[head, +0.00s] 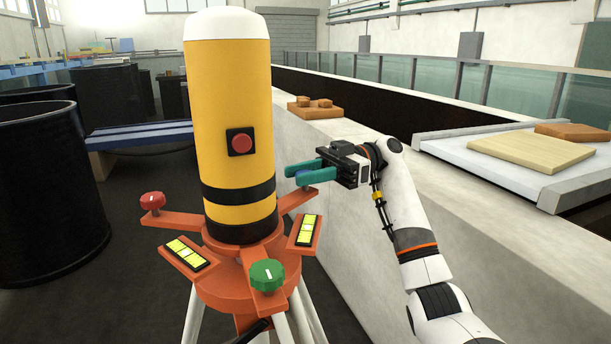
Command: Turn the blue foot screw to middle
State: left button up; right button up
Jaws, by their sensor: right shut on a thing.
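A yellow cylindrical instrument (238,110) with black bands and a red button stands on an orange base (237,286) with several arms. A red foot screw (152,201) sits on the left arm, and a green foot screw (267,276) with a white mark sits on the front arm. My right gripper (306,173), with teal fingers, is shut at the end of the right rear arm, around the place of the blue foot screw. The fingers hide nearly all of that screw, so its mark and angle cannot be read. My left gripper is out of view.
Two yellow level vials (187,254) and (306,231) lie on the base. A pale flume wall (400,210) runs close along the right, with a wooden block (315,109) on it. Dark barrels (45,190) stand at left.

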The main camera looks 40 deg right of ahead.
jog(key=shift+n+g, duration=0.6)
jog(key=shift+g, duration=0.3)
jog(key=o, duration=1)
jog(key=shift+c, duration=0.2)
jog(key=d+b, duration=0.1)
jog(key=d, duration=0.6)
jog(key=shift+d, duration=0.3)
jog(key=shift+w, duration=0.15)
